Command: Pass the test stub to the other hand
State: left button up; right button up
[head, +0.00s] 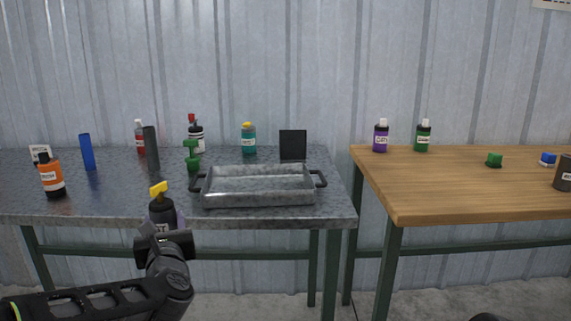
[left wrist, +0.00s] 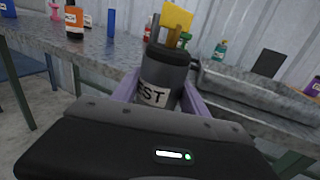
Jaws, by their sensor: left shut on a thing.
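The test stub (left wrist: 160,85) is a dark grey cylinder with a yellow tab on top and a white label on which "EST" can be read. It also shows in the head view (head: 161,211), upright in front of the grey table's front edge. My left gripper (head: 168,232) is shut on the stub; its purple fingers stand on both sides of it in the left wrist view (left wrist: 160,100). The lower part of the stub is hidden by the gripper. My right gripper is not in view; only a dark rounded shape shows at the head view's bottom edge.
A metal tray (head: 258,200) with black handles sits at the front right of the grey table (head: 110,208). An orange bottle (head: 52,178), a blue cylinder (head: 87,152) and several other bottles stand around it. A wooden table (head: 450,195) stands to the right, beyond a gap.

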pick_arm(q)
jog(key=s+d+f+m+t+h, duration=0.1)
jog(key=d+f+m+h, duration=0.1)
jog(key=d+f+h, duration=0.45)
jog(key=s+d+f+m+h, duration=0.1)
jog(key=s+d+f+m, duration=0.2)
jog(key=f, duration=0.7)
notch_tip(320, 180, down, 7)
jog(key=a+y, duration=0.1)
jog(key=a, duration=0.1)
notch_tip(320, 180, up, 24)
jog(key=p, duration=2.3)
jog(key=shift+s+a+f+n+p, duration=0.2)
jog(key=shift+a+n+p, duration=0.1)
jog(key=shift+n, duration=0.1)
jog(key=shift+d, duration=0.15)
